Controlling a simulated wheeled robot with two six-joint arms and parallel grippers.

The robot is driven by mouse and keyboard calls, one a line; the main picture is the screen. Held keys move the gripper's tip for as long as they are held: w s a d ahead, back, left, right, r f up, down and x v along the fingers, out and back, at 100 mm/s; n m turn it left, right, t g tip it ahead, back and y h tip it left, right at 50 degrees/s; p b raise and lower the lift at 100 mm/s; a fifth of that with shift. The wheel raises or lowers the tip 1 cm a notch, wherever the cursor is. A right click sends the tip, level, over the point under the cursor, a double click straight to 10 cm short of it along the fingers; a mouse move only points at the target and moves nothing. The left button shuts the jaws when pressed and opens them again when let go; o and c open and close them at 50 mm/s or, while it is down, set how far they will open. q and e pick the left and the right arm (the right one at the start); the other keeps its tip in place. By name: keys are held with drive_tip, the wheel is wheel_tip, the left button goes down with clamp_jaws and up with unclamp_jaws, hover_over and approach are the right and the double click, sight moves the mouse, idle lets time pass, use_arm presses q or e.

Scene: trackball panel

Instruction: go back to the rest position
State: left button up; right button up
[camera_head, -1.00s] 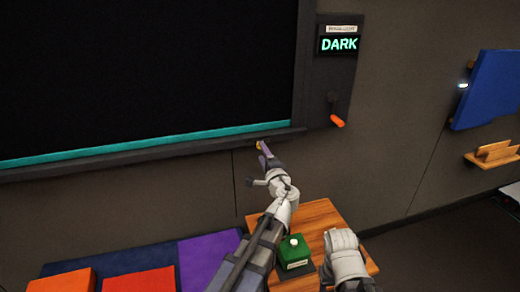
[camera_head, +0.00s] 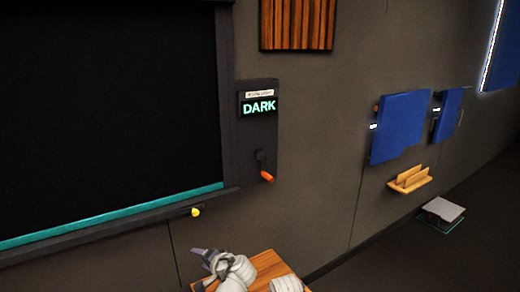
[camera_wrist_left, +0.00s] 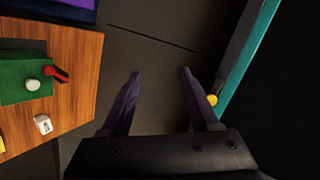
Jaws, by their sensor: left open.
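My left gripper (camera_head: 203,256) is low in the head view, in front of the wall and at the left edge of a wooden table (camera_head: 262,262). In the left wrist view its two purple fingers (camera_wrist_left: 160,74) are spread apart with nothing between them. A yellow knob (camera_head: 195,212) sits on the ledge under the dark board; in the wrist view the knob (camera_wrist_left: 211,99) is just right of the right finger, and I cannot tell if they touch. A pale arm part at the bottom of the head view is mine; no right gripper fingers show.
The wall panel (camera_head: 258,130) reads DARK and has an orange-handled crank (camera_head: 266,176). Blue panels (camera_head: 400,126) and a wooden rack (camera_head: 410,180) are on the right wall. A green box (camera_wrist_left: 22,97) with a white ball stands on the table. The floor at right looks mostly clear.

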use_arm(q)
drive_tip(key=s+d+f+n+g+h+p, duration=0.1)
drive_tip(key=s+d+f+g+h+p, duration=0.1)
drive_tip(key=s+d, duration=0.5)
drive_tip(key=s+d+f+g+h+p, duration=0.2)
drive_tip(key=s+d+g+h, duration=0.3)
drive_tip(key=s, duration=0.7)
drive_tip(key=shift+d+n+g+p, duration=0.4)
drive_tip(key=shift+d+g+p, duration=0.4)
drive_tip(key=shift+d, duration=0.45)
use_arm(e)
wheel_tip(320, 180, up, 7)
use_arm(q)
drive_tip(key=shift+w, duration=0.1)
